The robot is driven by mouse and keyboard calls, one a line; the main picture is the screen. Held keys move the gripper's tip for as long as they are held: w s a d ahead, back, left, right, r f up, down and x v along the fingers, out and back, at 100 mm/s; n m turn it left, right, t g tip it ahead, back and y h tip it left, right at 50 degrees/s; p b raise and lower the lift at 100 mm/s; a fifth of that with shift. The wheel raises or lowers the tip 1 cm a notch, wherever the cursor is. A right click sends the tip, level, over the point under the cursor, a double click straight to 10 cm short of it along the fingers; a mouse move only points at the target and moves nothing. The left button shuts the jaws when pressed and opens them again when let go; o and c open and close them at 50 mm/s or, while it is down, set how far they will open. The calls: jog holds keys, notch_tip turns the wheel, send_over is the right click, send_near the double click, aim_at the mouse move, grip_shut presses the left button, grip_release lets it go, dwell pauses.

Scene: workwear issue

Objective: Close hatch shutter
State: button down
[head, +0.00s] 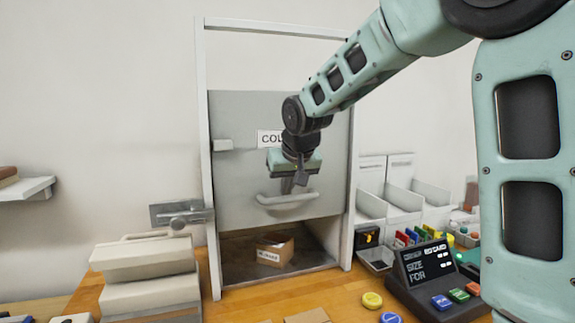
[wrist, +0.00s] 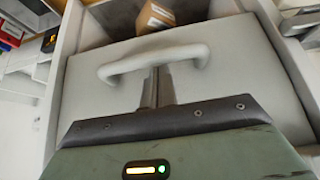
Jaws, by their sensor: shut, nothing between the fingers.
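The hatch shutter (head: 240,165) is a grey panel in a white frame. It hangs partway down, with an open gap under its lower edge. A pale handle bar (head: 287,201) is fixed near that edge; it also shows in the wrist view (wrist: 130,62). My gripper (head: 286,187) is in front of the panel, just above the handle in the head view. In the wrist view its fingers (wrist: 158,80) are together and empty, reaching to the handle bar. I cannot tell whether they touch it. My arm hides part of the sign on the shutter.
A cardboard box (head: 275,250) sits inside the hatch under the shutter. A metal latch (head: 180,212) is at the frame's left. A dark display console (head: 430,275) and coloured buttons stand at right. Pale stacked boxes (head: 148,278) stand at left.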

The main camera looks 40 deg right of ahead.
notch_tip(320, 180, down, 19)
jog(key=b, duration=1.2)
jog(key=shift+s+f, duration=0.2)
jog(key=s+a+r+p, duration=0.1)
jog(key=s+r+p, duration=0.2)
jog(key=r, duration=1)
jog(key=shift+s+a+p, duration=0.15)
jog(key=shift+s+p, duration=0.15)
jog(key=shift+s, duration=0.25)
